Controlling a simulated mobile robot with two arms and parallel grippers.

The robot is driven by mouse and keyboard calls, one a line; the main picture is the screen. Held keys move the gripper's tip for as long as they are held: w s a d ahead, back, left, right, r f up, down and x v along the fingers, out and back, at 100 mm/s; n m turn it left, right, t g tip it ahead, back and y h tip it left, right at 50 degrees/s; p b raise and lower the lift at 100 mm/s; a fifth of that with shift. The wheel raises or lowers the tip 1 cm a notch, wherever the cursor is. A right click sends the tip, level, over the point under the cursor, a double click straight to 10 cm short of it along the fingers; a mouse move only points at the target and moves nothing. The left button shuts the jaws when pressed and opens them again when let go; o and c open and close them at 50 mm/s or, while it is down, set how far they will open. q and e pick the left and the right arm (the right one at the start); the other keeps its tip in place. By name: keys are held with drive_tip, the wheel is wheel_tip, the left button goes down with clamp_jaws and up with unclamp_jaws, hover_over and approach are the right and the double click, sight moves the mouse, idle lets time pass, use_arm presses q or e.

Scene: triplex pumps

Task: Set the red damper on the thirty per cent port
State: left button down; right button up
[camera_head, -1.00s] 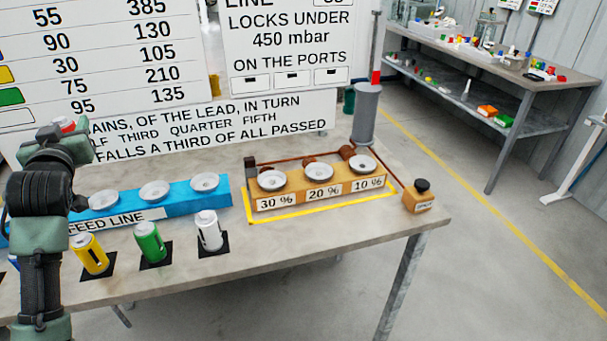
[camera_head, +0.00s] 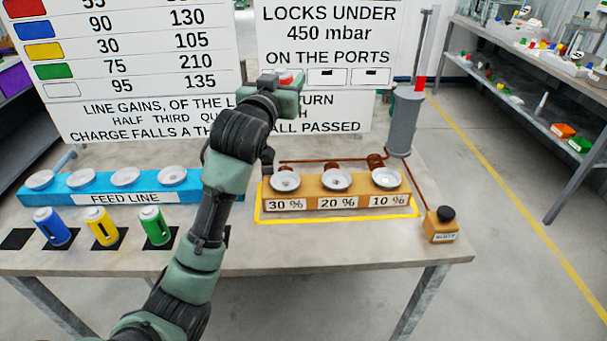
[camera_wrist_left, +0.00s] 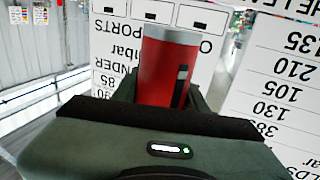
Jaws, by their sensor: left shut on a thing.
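My left gripper (camera_head: 284,90) is shut on the red damper (camera_wrist_left: 165,72). It holds it high above the table, in front of the wall boards and above the thirty per cent end of the port block. In the head view only a little of the red damper (camera_head: 286,77) shows above the fingers. The tan port block (camera_head: 336,194) carries three white cups, marked 30 %, 20 % and 10 % from left to right. The thirty per cent port (camera_head: 285,183) is at the left end and its cup looks empty. My right gripper is not in view.
Blue (camera_head: 52,227), yellow (camera_head: 102,226) and green (camera_head: 155,225) dampers stand on dark pads; the leftmost pad is bare. The blue feed line block (camera_head: 80,195) has several empty cups. A grey cylinder (camera_head: 404,120) and small box (camera_head: 441,226) stand right of the ports.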

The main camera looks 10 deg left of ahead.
use_arm(q)
drive_tip(key=shift+s+a+f, duration=0.1)
drive_tip(key=shift+f, duration=9.6)
drive_tip(key=shift+f, duration=0.1)
drive_tip(key=c, duration=0.8)
unclamp_jaws()
drive_tip(key=shift+f, duration=0.1)
drive_tip(key=shift+o, duration=0.2)
